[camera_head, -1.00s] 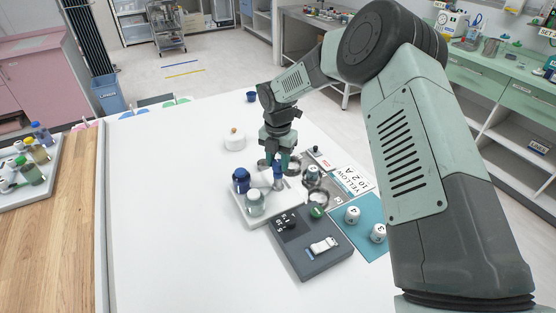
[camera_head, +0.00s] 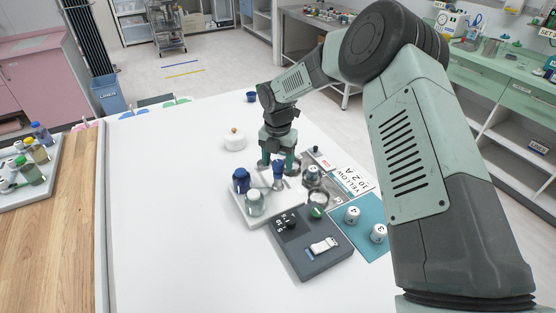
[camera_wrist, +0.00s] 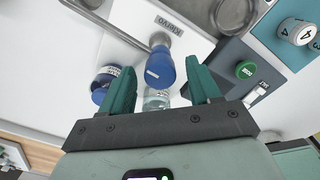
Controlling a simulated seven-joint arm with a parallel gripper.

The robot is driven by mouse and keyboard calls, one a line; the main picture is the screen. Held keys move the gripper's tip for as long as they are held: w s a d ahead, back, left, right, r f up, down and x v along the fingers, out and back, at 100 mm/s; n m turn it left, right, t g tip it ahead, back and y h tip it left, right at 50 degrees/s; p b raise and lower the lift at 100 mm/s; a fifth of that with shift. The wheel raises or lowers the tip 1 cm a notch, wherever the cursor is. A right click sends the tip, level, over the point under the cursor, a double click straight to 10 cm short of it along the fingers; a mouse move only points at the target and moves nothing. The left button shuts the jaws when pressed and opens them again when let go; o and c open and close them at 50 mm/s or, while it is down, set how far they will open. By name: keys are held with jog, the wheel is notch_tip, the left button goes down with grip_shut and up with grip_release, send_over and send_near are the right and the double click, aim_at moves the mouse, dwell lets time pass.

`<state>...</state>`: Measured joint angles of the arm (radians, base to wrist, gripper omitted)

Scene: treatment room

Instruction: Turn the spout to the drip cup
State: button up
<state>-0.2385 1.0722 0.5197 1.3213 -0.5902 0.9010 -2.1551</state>
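My gripper (camera_head: 278,164) is over the white base (camera_head: 242,207). In the wrist view its two green fingers (camera_wrist: 162,84) are spread apart, with a blue knob-like part (camera_wrist: 160,66) between and just beyond their tips. I see no clear contact. The blue part also shows in the head view (camera_head: 278,178). A bent metal tube (camera_wrist: 105,22), which looks like the spout, runs from the blue part's neck toward the upper left of the wrist view. A round metal cup or ring (camera_head: 318,198), possibly the drip cup, sits right of the base; it also shows in the wrist view (camera_wrist: 231,14).
A blue bottle (camera_head: 241,181) and a pale, blue-green jar (camera_head: 255,203) stand on the base, close to my fingers. A grey block (camera_head: 312,262) and a teal mat (camera_head: 372,218) with numbered jars lie to the right. The white table is clear at left.

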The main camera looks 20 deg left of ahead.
notch_tip(320, 180, up, 11)
dwell(0.6)
